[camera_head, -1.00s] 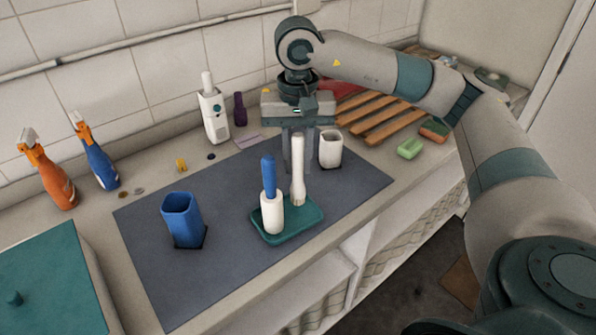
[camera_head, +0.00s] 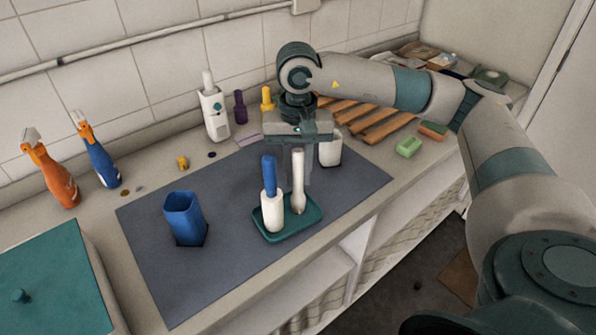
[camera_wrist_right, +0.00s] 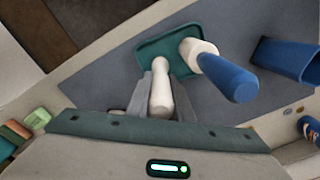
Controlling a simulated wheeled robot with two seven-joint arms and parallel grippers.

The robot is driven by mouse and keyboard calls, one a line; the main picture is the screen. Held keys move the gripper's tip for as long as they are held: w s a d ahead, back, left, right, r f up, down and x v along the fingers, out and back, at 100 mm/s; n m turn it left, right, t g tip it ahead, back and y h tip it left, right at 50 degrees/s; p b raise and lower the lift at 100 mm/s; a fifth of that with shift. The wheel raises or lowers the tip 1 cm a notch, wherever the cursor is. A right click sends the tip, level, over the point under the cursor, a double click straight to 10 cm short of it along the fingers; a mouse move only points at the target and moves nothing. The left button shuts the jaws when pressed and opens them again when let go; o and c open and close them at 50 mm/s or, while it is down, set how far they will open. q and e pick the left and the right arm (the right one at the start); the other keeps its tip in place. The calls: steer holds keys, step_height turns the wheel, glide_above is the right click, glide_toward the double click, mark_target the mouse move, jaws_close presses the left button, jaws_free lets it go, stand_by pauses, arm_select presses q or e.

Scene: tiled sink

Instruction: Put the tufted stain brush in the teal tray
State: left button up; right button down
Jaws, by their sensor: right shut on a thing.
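The tufted stain brush (camera_head: 298,182), with a white handle and a short tufted end, stands roughly upright in my right gripper (camera_head: 300,176). Its lower end is over the right part of the teal tray (camera_head: 317,217); I cannot tell whether it touches the tray floor. In the right wrist view the gripper (camera_wrist_right: 162,88) is shut on the white handle (camera_wrist_right: 161,98), with the tray (camera_wrist_right: 150,48) beyond it. A blue-handled brush (camera_head: 269,176) in a white holder (camera_head: 272,213) stands on the tray, just left of the held brush. My left gripper is not in view.
A blue cup (camera_head: 184,220) stands left on the grey mat (camera_head: 170,285). A white cup (camera_head: 330,152) is close behind my right gripper. The mat's front left is clear.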

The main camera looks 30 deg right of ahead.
mark_target(298, 149)
steer(key=c, duration=1.9)
jaws_free()
steer(key=o, duration=0.3)
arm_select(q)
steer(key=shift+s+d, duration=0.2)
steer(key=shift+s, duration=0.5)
arm_select(e)
steer(key=shift+o, duration=0.2)
steer(key=shift+r, duration=0.2)
step_height(298, 149, up, 10)
steer(key=b, duration=0.2)
steer(key=shift+b, duration=0.35)
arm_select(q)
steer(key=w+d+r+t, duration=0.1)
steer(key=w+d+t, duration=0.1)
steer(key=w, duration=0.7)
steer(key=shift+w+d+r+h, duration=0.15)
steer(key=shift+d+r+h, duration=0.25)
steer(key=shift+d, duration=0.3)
arm_select(e)
steer(key=shift+r, duration=0.9)
